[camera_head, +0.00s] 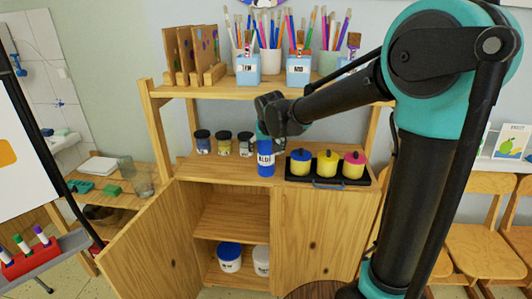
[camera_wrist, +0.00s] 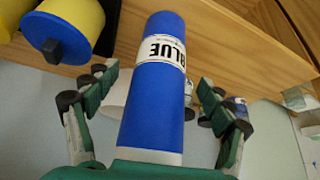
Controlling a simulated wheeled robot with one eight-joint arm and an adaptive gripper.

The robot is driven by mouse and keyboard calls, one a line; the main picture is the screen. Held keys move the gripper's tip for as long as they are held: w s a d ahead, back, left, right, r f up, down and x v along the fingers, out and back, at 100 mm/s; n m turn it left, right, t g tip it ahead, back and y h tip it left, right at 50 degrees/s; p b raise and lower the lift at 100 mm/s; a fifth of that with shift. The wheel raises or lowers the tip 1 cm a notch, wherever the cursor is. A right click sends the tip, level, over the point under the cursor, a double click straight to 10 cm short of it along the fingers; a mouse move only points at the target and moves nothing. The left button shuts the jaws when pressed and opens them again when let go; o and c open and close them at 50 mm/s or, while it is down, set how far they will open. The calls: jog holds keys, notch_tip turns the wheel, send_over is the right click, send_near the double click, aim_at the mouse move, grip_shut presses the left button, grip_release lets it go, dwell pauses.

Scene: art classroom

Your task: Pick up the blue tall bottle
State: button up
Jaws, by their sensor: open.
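The blue tall bottle (camera_head: 265,158) stands upright on the wooden shelf unit's middle top, with a white label reading BLUE. It also shows in the wrist view (camera_wrist: 157,100), lying lengthwise between my fingers. My gripper (camera_wrist: 155,95) is open, with one green-and-black finger on each side of the bottle and a visible gap at each. In the head view my gripper (camera_head: 270,128) is above and around the bottle's upper part and hides its top.
A black tray (camera_head: 316,181) with blue, yellow and pink-lidded pots is close to the right of the bottle. Several small dark-lidded jars (camera_head: 224,143) stand to its left. A shelf (camera_head: 205,90) with brush cups is above. An open cabinet door (camera_head: 150,240) swings out below left.

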jog(key=shift+x, duration=1.3)
jog(key=shift+c, duration=0.2)
jog(key=c, duration=1.8)
jog(key=shift+c, duration=0.2)
